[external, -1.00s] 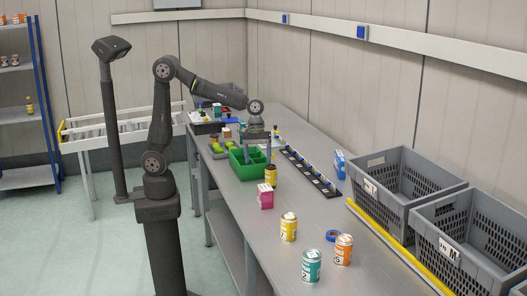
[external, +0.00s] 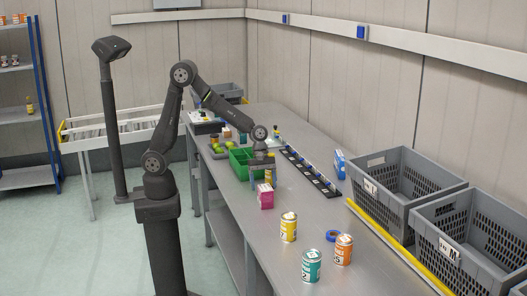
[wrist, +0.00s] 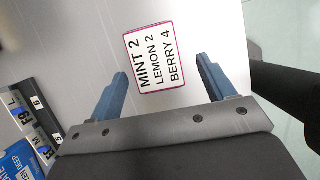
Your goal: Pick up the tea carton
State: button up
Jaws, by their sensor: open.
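A pink carton with a white top (external: 266,199), which looks like the tea carton, stands on the grey bench in the external view. In the wrist view, a white label with a thin pink edge (wrist: 155,58), reading MINT 2, LEMON 2, BERRY 4, lies between and beyond my fingertips. It appears to be the carton's top. My gripper (external: 262,181) is open, just behind and above the carton in the external view. Its two blue fingers (wrist: 162,72) are apart with nothing held. Whether they overlap the carton's height, I cannot tell.
A yellow jar (external: 268,175) is partly hidden behind my gripper. A black strip (external: 312,173) and blue box (external: 339,165) lie to the right. Yellow (external: 289,228), teal (external: 311,266) and orange (external: 343,250) cans stand in front.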

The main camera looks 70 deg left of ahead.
aim_at(267, 209)
jog(key=shift+d+x, duration=0.15)
jog(key=shift+x, duration=1.35)
jog(key=shift+d+x, duration=0.15)
jog(key=shift+x, duration=1.35)
jog(key=shift+r, duration=0.1)
jog(key=shift+c, duration=0.3)
jog(key=c, duration=1.1)
